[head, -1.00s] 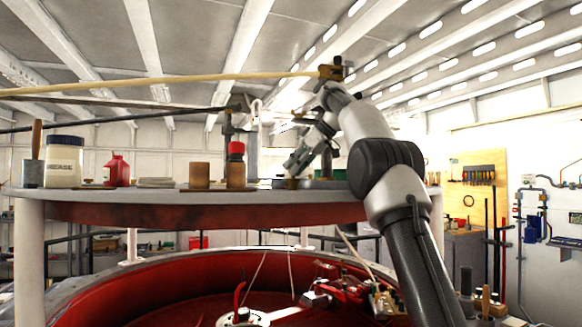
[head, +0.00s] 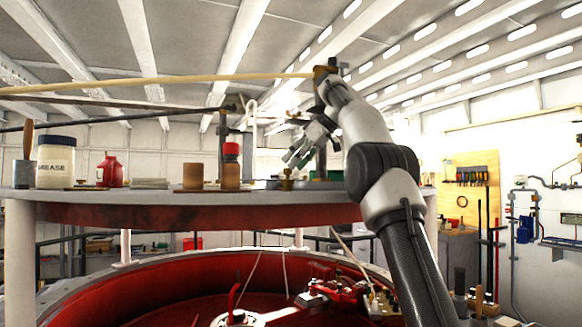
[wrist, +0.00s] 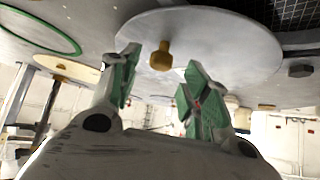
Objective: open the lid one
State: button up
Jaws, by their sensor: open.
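The lid (wrist: 225,45) is a round grey disc with a short brass knob (wrist: 160,57) in the wrist view. In the head view the brass knob (head: 287,181) stands on the raised round deck, and the lid under it shows only as a thin edge. My gripper (head: 296,161) is open and empty, just above the knob and slightly to its right. In the wrist view, the green-padded fingers of my gripper (wrist: 157,75) stand apart on either side of the knob, with clear space around it. The lid appears to lie flat on the deck.
On the deck (head: 120,200) stand a grease jar (head: 56,162), a red bottle (head: 110,171), and brown cylinders (head: 193,177), one topped with a red cap (head: 231,149). A green ring (wrist: 72,50) lies near the lid. A long pale rod (head: 170,82) runs above. A red basin (head: 160,290) is below.

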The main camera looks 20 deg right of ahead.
jog(key=s+d, duration=0.8)
jog(key=shift+s, duration=0.25)
jog(key=shift+d, duration=0.1)
